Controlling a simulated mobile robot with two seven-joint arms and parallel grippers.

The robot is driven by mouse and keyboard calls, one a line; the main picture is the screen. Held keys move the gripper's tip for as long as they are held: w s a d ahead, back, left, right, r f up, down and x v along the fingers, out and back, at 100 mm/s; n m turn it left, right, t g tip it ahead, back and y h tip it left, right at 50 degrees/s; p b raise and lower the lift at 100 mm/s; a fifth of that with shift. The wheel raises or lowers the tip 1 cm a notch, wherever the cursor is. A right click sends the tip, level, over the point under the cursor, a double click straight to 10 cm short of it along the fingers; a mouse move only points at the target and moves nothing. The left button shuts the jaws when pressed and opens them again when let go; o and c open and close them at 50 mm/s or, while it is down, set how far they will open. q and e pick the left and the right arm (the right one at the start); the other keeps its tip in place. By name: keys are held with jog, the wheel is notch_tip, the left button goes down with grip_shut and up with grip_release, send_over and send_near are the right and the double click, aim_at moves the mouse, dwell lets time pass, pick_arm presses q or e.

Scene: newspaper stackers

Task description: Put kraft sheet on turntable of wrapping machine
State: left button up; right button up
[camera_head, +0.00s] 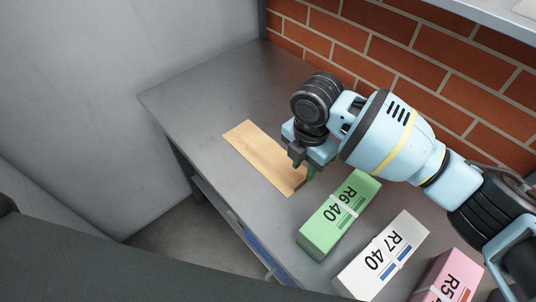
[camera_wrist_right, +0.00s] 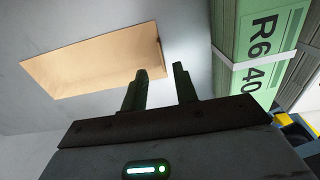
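The kraft sheet is a flat tan rectangle (camera_head: 260,156) lying on the grey table. In the right wrist view the sheet (camera_wrist_right: 95,62) fills the upper left. My right gripper (camera_head: 302,172) is at the sheet's right end, beside its corner. I cannot tell the exact height above the table. My left gripper is in neither view. The wrapping machine and its turntable do not show.
A green R6 40 bundle (camera_head: 341,215) lies close to my right gripper. A white R7 40 bundle (camera_head: 383,254) and a pink bundle (camera_head: 450,279) lie farther right. A brick wall (camera_head: 420,55) stands behind the grey table (camera_head: 205,92). The table's left part is clear.

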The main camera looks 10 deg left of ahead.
aim_at(302, 181)
jog(key=shift+s+d+f, duration=0.1)
jog(key=shift+f, duration=2.5)
grip_shut()
